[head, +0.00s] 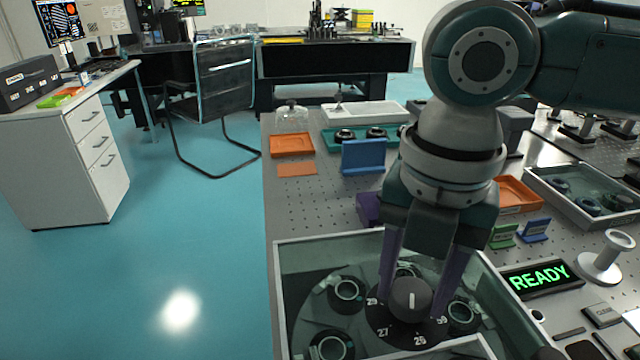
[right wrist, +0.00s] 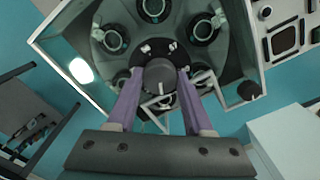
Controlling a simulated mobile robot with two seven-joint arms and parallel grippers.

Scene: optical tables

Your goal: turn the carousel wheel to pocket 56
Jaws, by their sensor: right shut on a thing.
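The carousel wheel (head: 316,306) is a grey-green disc in a pale-rimmed, glass-walled box, with several dark round pockets. At its hub is a dark knob (head: 411,298) with a white line on top, on a black dial with white numbers; 29 and 27 seem readable on its left. My right gripper (head: 416,300) comes down from above, its two purple fingers on either side of the knob, shut on it. The right wrist view shows the knob (right wrist: 160,76) between the fingers, with the wheel (right wrist: 122,63) around it. My left gripper is not in view.
A display (head: 541,279) reads READY in green, right of the box. Near it are a CLEAR key (head: 602,315) and a white spool-like post (head: 607,258). Behind stand a blue holder (head: 363,157), orange trays (head: 292,145) and a glass-walled tray (head: 585,192).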

